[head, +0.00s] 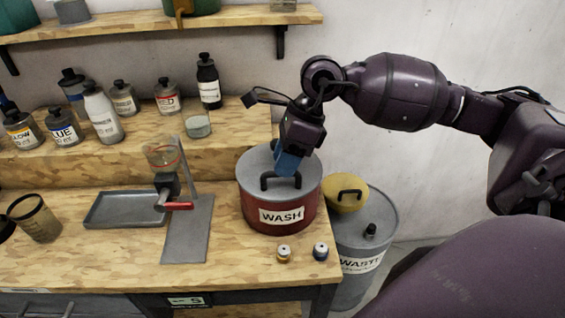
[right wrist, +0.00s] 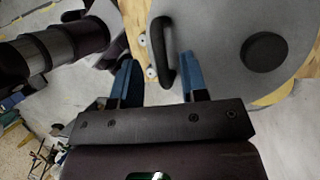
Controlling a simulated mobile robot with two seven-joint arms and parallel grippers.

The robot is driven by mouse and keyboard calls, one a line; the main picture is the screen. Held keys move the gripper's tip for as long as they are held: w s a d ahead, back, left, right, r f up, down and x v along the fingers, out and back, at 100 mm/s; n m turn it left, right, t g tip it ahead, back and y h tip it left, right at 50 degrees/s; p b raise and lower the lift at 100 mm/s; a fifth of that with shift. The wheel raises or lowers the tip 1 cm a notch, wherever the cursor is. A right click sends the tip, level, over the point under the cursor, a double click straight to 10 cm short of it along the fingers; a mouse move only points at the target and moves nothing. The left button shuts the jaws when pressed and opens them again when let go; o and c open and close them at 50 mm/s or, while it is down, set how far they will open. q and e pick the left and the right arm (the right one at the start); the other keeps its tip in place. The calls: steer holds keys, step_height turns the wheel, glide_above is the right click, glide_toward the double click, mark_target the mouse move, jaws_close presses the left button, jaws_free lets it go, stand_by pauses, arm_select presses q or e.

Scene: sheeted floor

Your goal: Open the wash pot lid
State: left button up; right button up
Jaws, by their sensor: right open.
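The red wash pot (head: 258,213) stands on the front right of the wooden bench, with a white WASH label. Its grey lid (head: 256,160) is on it and bears a black arched handle (head: 267,182). My right gripper (head: 286,166) is open and points down over the lid, close to the handle, hiding part of the lid. In the right wrist view, the black handle (right wrist: 163,52) shows between the two blue fingers of my right gripper (right wrist: 158,78). I cannot tell whether the fingers touch it. My left gripper is not in view.
Two small jars (head: 284,253) sit in front of the pot. A grey stand (head: 187,235) and tray (head: 113,211) lie left. Several bottles (head: 103,116) line the raised shelf.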

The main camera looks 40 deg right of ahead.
steer(key=shift+a+f, duration=0.25)
steer(key=shift+f, duration=0.35)
steer(key=shift+c, duration=0.4)
jaws_close()
